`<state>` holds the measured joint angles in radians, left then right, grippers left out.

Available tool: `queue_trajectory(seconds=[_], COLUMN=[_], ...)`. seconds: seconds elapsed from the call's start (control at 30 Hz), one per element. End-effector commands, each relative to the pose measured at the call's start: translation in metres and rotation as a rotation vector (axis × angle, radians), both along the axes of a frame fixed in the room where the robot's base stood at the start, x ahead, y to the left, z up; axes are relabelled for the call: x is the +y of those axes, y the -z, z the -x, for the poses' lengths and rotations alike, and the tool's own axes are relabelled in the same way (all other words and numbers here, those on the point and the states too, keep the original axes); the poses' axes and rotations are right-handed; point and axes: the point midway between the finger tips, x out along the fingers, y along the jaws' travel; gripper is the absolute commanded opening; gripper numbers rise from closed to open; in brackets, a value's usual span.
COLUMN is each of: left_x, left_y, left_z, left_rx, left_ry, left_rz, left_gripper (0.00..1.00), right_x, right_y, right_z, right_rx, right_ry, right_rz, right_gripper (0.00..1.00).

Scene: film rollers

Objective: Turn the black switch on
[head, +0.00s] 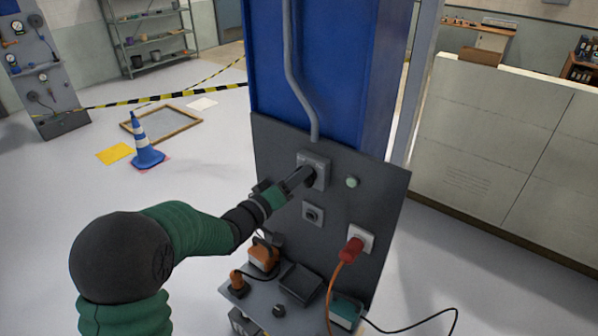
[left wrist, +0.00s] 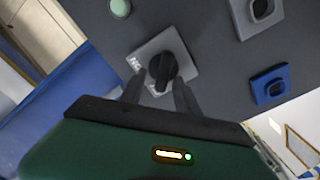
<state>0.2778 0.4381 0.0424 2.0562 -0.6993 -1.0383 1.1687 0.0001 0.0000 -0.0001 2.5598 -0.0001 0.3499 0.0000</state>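The black switch is a black rotary knob (left wrist: 164,72) on a square light-grey plate (left wrist: 145,55), with white lettering partly visible on the plate. In the head view its grey plate (head: 321,164) sits on the dark panel (head: 275,145) below a conduit, and my gripper covers much of the knob. My left gripper (head: 304,176) reaches it from the left. In the left wrist view the fingers of the left gripper (left wrist: 160,84) are apart, one on each side of the knob. I cannot tell whether they touch it. My right gripper is in neither view.
A green button (head: 352,182), a socket (head: 313,214) and a red plug (head: 351,250) with an orange cable are on the same panel. A low shelf (head: 262,295) below holds tools and boxes. A blue cone (head: 146,145) stands on open floor at left.

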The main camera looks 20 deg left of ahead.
Motion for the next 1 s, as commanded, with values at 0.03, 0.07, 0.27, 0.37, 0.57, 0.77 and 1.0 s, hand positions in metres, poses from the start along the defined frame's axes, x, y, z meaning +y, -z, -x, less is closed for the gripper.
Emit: queue_trajectory(seconds=[0.03,0.07,0.27,0.37,0.57,0.77,1.0], left_x=[-0.0016,-0.0021,-0.0021,-0.0024,-0.0021,-0.0022,-0.0032], left_y=[-0.0001,0.0004,0.0020,0.0019,0.0015,0.0028,0.0045], left_z=[-0.0043,-0.0059,-0.0096,-0.0093,-0.0084,-0.0083,-0.0082], left_rx=[0.001,0.001,0.002,0.002,0.003,0.005,0.003], left_ry=[0.001,0.000,-0.001,-0.001,-0.001,-0.001,0.001], left_rz=[0.000,0.000,-0.001,-0.001,-0.001,-0.002,-0.012], left_gripper=[0.38,0.38,0.38,0.34,0.08,0.00,0.00], right_x=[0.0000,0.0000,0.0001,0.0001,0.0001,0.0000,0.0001], right_y=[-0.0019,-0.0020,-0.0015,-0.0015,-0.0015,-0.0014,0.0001], right_z=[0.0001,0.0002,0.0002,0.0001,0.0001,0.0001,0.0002], right_rx=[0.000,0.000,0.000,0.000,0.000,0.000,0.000], right_ry=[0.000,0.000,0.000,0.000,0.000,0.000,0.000], right_rz=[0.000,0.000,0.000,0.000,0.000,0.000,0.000], right_gripper=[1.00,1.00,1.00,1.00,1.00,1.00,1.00])
